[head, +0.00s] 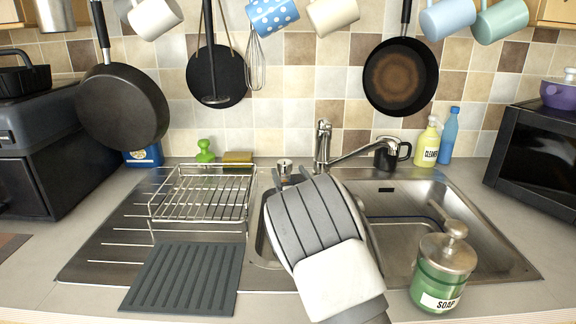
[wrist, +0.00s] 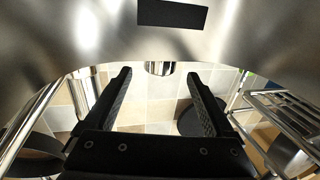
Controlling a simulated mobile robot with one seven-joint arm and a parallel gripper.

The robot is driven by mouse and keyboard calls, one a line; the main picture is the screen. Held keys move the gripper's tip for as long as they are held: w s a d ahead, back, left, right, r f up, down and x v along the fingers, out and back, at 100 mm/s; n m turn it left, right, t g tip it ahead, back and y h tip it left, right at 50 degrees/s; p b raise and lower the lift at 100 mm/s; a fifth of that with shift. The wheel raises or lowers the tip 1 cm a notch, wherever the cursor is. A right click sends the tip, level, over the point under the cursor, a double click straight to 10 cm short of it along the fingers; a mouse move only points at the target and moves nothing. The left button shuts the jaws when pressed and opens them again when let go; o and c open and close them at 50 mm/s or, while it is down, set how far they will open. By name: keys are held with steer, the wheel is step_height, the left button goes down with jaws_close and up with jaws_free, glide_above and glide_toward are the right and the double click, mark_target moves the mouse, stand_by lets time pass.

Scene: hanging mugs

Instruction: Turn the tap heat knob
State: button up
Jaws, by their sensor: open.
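A short silvery knob (head: 284,165) stands on the sink's back edge, left of the chrome tap (head: 323,143). The wrist view is upside down and shows the knob (wrist: 159,69) as a metal cylinder. My gripper (head: 290,180) is over the left basin, just in front of the knob. In the wrist view, the open fingers of my gripper (wrist: 159,78) are on either side of the knob's line, with nothing held. I cannot tell whether they touch it. My gripper hides the knob's lower part in the head view.
A wire dish rack (head: 200,197) stands left of my gripper. A green soap jar (head: 443,268) is at the front right, and a black mug (head: 392,154) stands behind the spout. Pans and mugs hang above. The right basin (head: 405,205) is largely clear.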

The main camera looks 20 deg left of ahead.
mark_target(287, 168)
steer(key=shift+b+x, duration=0.3)
steer(key=shift+x, duration=2.65)
